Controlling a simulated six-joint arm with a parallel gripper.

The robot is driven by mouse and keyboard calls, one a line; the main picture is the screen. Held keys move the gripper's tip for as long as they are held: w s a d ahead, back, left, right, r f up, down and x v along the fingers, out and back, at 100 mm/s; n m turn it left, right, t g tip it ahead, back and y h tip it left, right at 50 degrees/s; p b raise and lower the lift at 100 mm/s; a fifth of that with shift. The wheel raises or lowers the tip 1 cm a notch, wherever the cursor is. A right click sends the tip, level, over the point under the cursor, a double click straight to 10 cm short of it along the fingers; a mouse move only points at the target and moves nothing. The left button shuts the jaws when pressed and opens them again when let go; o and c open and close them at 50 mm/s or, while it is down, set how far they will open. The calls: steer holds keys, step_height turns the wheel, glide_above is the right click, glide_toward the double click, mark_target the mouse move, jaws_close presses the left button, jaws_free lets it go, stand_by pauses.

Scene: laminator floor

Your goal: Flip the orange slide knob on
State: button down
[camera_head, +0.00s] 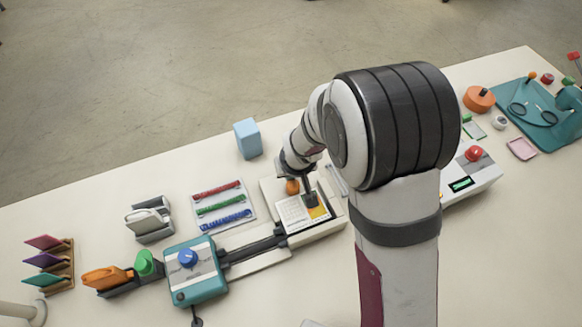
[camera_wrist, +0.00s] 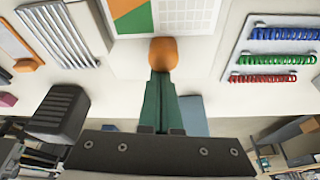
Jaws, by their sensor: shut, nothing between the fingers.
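The orange knob (camera_head: 292,186) is a small rounded piece at the back of the cream machine, behind a printed sheet. In the wrist view the orange knob (camera_wrist: 163,52) lies right at the tips of my gripper (camera_wrist: 161,76). The green fingers are together with nothing between them. They seem to touch or nearly touch the knob; I cannot tell which. In the head view my gripper (camera_head: 291,176) reaches down over the knob, and the arm hides part of the machine. The knob's slot and on/off marks are not visible.
A dark grey lever block (camera_head: 311,199) stands right of the knob. The printed sheet (camera_head: 296,213) lies in front. Coloured binding combs (camera_head: 222,204) are at left, a light blue block (camera_head: 247,139) behind. A teal unit (camera_head: 194,270) stands front left. A red-button box (camera_head: 470,172) is at right.

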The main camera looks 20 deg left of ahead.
steer(key=w+a, duration=0.1)
steer(key=w+a+r, duration=0.1)
steer(key=w, duration=0.1)
steer(key=shift+w+a, duration=0.1)
steer(key=v, duration=0.9)
steer(key=shift+r, duration=0.1)
steer(key=s+d+r+m+g+h, duration=0.1)
steer(key=s+d+r+m, duration=0.4)
steer(key=d, duration=0.5)
steer(key=s+d+r+m+g, duration=0.1)
steer(key=s+d+r+m, duration=0.15)
steer(key=s+d, duration=0.55)
steer(key=s+d+m+g, duration=0.1)
steer(key=s+d+m, duration=0.3)
steer(key=s, duration=0.5)
steer(key=shift+d+m+y, duration=0.3)
steer(key=shift+d+m, duration=0.1)
steer(key=shift+m, duration=0.25)
